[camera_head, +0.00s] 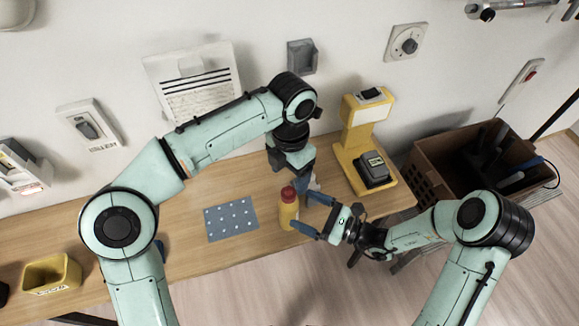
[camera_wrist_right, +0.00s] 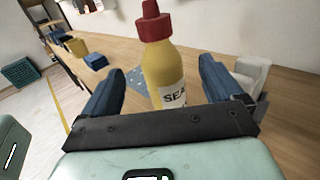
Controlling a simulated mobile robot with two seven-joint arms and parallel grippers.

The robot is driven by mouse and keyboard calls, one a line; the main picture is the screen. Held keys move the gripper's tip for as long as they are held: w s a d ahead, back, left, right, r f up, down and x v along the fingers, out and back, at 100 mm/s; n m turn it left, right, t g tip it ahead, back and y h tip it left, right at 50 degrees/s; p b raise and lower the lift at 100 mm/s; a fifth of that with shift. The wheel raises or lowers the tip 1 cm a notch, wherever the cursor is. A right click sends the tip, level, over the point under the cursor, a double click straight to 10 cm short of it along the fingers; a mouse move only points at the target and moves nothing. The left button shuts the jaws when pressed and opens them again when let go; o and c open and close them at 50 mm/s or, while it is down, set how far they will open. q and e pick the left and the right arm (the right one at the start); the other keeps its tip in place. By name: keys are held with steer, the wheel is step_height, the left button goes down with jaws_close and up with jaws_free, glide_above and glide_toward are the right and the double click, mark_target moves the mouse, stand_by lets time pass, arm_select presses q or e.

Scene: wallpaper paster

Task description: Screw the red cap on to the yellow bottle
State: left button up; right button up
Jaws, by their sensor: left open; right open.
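The yellow bottle (camera_head: 287,214) stands upright on the wooden table near its front edge. The red cap (camera_head: 288,193) sits on top of its neck; how tightly it is seated I cannot tell. In the right wrist view the bottle (camera_wrist_right: 165,72) and red cap (camera_wrist_right: 153,24) rise between my right gripper's two blue fingers. My right gripper (camera_head: 304,211) is open, with a finger on either side of the bottle and visible gaps. My left gripper (camera_head: 309,181) is open just behind and right of the cap, pointing down; its fingers are partly hidden.
A blue dotted mat (camera_head: 231,219) lies left of the bottle. A yellow stand with a black block (camera_head: 373,169) is at the right on the table. A brown crate (camera_head: 430,165) stands beyond the table's right end. A yellow bin (camera_head: 51,276) sits far left.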

steer(key=v, duration=0.5)
steer(key=shift+s+d, duration=0.15)
steer(key=shift+d, duration=0.15)
